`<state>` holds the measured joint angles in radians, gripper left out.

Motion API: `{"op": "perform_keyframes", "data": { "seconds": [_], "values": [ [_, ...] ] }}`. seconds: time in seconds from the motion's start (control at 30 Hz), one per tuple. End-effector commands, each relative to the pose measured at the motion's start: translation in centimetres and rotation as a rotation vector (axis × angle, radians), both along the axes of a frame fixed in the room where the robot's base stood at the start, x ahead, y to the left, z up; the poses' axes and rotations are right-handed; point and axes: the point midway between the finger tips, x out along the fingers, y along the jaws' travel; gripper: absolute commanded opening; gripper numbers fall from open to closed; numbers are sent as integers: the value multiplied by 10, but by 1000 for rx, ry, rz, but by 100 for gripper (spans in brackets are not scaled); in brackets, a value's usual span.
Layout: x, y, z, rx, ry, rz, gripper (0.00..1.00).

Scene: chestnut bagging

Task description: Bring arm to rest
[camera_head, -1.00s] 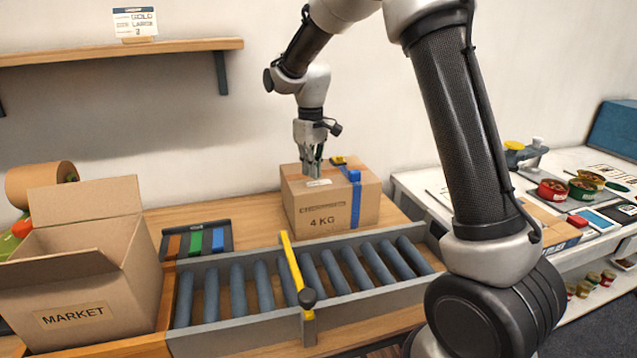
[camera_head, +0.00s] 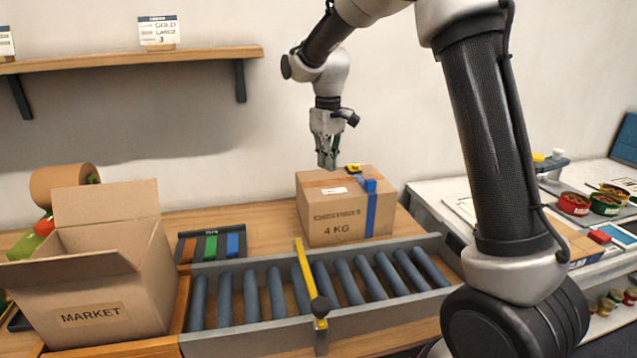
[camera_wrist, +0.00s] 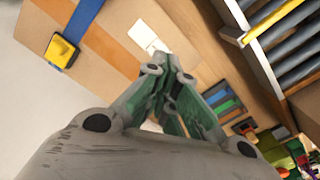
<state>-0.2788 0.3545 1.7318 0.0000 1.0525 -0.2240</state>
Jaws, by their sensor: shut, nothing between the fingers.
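My gripper (camera_head: 327,163) is shut and empty, pointing down just above the closed 4 KG box (camera_head: 337,226). The gap between its fingertips and the box top looks small in the head view. In the wrist view the gripper (camera_wrist: 172,75) has its green-lined fingers together, with the box top (camera_wrist: 105,50) behind them. The box carries a white label (camera_head: 334,190), a blue strip and a yellow item (camera_head: 354,170) on top. The box stands on the wooden bench (camera_head: 265,221) behind the rollers.
A roller conveyor (camera_head: 249,297) with a yellow bar (camera_head: 302,270) runs in front. An open MARKET box (camera_head: 92,316) stands at left. A tray with coloured strips (camera_head: 211,244) lies between. A shelf (camera_head: 130,61) is on the wall. A side table (camera_head: 430,200) holds tins at right.

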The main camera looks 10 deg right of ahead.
Motion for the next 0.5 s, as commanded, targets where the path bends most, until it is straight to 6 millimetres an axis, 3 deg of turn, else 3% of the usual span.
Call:
{"op": "perform_keyframes", "data": {
  "seconds": [0.07, 0.17, 0.5],
  "values": [
    [-9, -3, -10, -5, 20, -35, 0],
    [-40, -12, -23, -19, 59, -79, 0],
    [-175, -79, 26, 6, -13, -271, 0]
  ]
}}
